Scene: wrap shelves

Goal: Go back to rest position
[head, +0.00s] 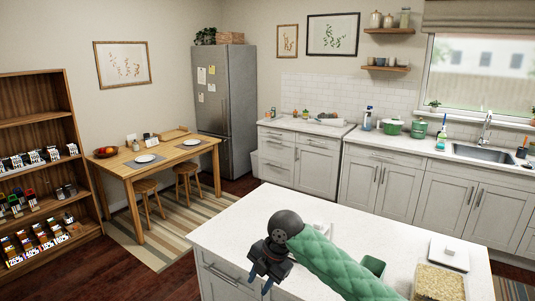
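My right gripper (260,282) is dark with bluish fingertips. It hangs at the end of my green padded arm, in front of the white island's near left edge in the head view. Its two fingers point down and stand apart, with nothing seen between them. My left gripper is not in view.
The white island (245,225) fills the lower middle. It bears a green container (374,266), a tray of grainy stuff (438,283) and a white scale-like thing (449,254). A stocked wooden shelf (38,117) stands at left, near a dining table (130,171) with stools.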

